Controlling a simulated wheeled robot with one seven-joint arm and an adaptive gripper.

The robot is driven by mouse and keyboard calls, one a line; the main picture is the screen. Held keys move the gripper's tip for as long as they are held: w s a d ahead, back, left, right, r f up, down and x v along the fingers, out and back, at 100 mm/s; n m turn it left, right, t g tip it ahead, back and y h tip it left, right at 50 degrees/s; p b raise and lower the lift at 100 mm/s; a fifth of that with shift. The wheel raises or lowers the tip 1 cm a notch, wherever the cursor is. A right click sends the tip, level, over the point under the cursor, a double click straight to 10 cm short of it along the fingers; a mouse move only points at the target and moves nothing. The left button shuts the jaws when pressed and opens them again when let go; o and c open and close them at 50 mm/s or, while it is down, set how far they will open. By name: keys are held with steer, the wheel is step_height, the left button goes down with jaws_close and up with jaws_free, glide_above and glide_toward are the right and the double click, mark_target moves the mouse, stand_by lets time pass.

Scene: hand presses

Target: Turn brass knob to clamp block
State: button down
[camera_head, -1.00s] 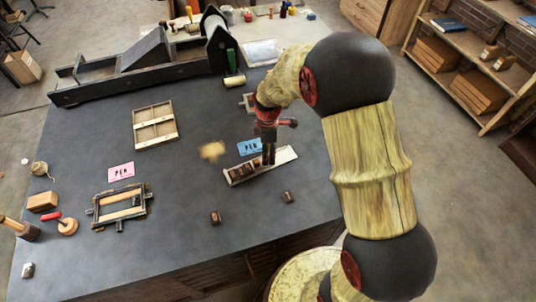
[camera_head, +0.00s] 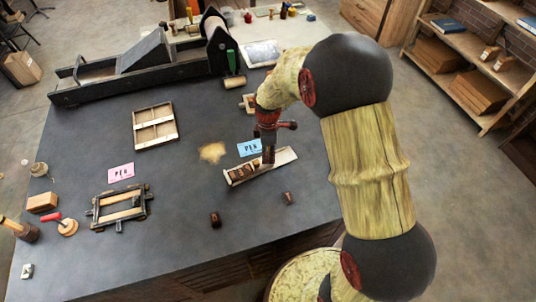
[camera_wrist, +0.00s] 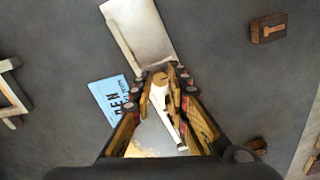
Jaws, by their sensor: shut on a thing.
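A pale, narrow metal tray (camera_head: 284,157) lies on the dark table, with brown type blocks (camera_head: 243,172) in its left part. My gripper (camera_head: 268,160) points down at the tray's middle. In the wrist view, the tray (camera_wrist: 138,28) runs under my fingers. Their tips (camera_wrist: 160,84) close around a small tan-gold piece, seemingly the brass knob (camera_wrist: 160,77). The fingers hide most of it, so I cannot tell how far it is turned. Which block it clamps is also unclear.
Loose brown blocks (camera_head: 215,220) and (camera_head: 288,198) lie in front of the tray. A blue PEN card (camera_head: 249,147) lies just behind it. A wooden frame (camera_head: 122,208) is at left, and a long dark press (camera_head: 150,65) stands behind.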

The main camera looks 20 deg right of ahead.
steer(key=shift+m, duration=0.4)
steer(key=m+p, duration=0.1)
steer(key=m, duration=0.2)
steer(key=shift+m, duration=0.3)
steer(key=m+p, duration=0.1)
steer(key=m, duration=0.3)
steer(key=shift+m, duration=0.3)
steer(key=m+p, duration=0.1)
steer(key=m, duration=0.3)
steer(key=shift+m, duration=0.3)
steer(key=shift+m+p, duration=0.3)
steer(key=shift+m, duration=1.9)
steer(key=c, duration=1.7)
jaws_free()
steer(key=shift+r, duration=0.1)
